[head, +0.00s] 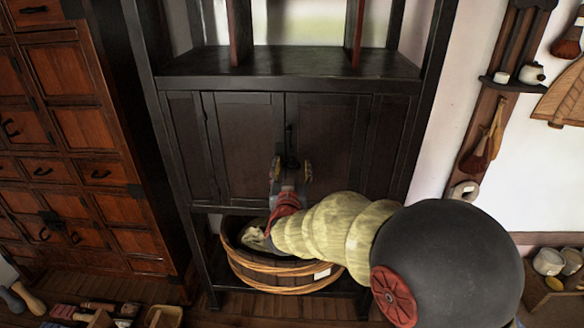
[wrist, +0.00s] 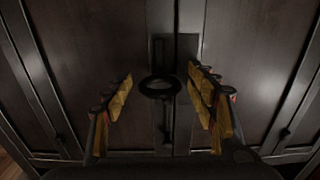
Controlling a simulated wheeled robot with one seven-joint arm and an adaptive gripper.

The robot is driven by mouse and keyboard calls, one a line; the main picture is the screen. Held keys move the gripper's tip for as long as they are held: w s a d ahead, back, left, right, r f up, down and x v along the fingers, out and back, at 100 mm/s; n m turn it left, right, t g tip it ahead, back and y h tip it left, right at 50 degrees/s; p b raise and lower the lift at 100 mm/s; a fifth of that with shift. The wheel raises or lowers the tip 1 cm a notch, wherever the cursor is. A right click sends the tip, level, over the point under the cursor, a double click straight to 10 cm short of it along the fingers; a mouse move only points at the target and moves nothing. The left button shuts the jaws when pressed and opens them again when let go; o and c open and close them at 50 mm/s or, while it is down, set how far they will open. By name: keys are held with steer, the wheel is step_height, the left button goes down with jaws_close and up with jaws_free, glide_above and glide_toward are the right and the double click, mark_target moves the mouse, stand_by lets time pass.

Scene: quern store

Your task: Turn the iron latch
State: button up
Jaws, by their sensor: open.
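The iron latch (wrist: 159,87) is a dark ring-like handle on a plate where the two cabinet doors meet. It also shows as a small dark upright shape in the head view (head: 290,150). My gripper (wrist: 160,115) is open, with its yellow-padded fingers on the left and right of the latch in the wrist view. A gap shows between each finger and the latch. In the head view my gripper (head: 291,170) is in front of the dark cabinet doors (head: 245,135), at the lower part of the latch. Whether the latch lies fully between the fingertips in depth is unclear.
A wooden tub (head: 280,282) stands on the low shelf under the cabinet, below my arm. A brown drawer chest (head: 85,130) stands close on the left. A rack with hanging tools (head: 490,110) is on the right wall. Tools and small boxes (head: 100,315) lie at the lower left.

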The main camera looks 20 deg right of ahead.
steer(key=v, duration=1.2)
stand_by(0.4)
